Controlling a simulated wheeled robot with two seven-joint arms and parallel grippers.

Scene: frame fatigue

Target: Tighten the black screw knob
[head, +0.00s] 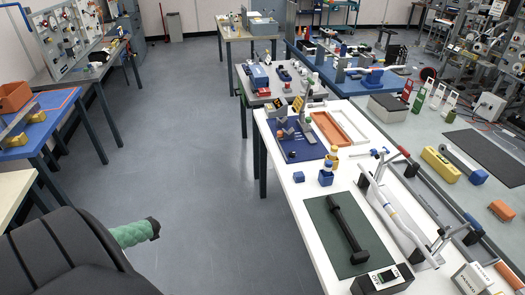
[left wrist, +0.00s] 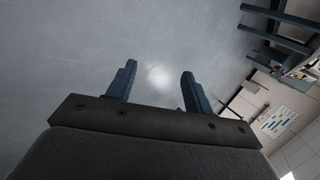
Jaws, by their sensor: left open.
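I cannot pick out the black screw knob for certain. On the white table in the head view, a clamped frame fixture (head: 398,216) holds a pale tube, with small black parts at its ends, too small to tell apart. My left gripper (left wrist: 158,72) shows in the left wrist view, its two dark blue fingers apart with nothing between them, over bare grey floor and away from the table. My left gripper is not clearly seen in the head view. My right gripper is in neither view.
A green mat (head: 318,222) with a black bar (head: 347,229) lies on the white table (head: 283,190), beside a black display box (head: 383,281). A black padded shape (head: 60,258) with a green ridged piece (head: 130,234) fills the lower left. Open floor (head: 205,150) lies between the tables.

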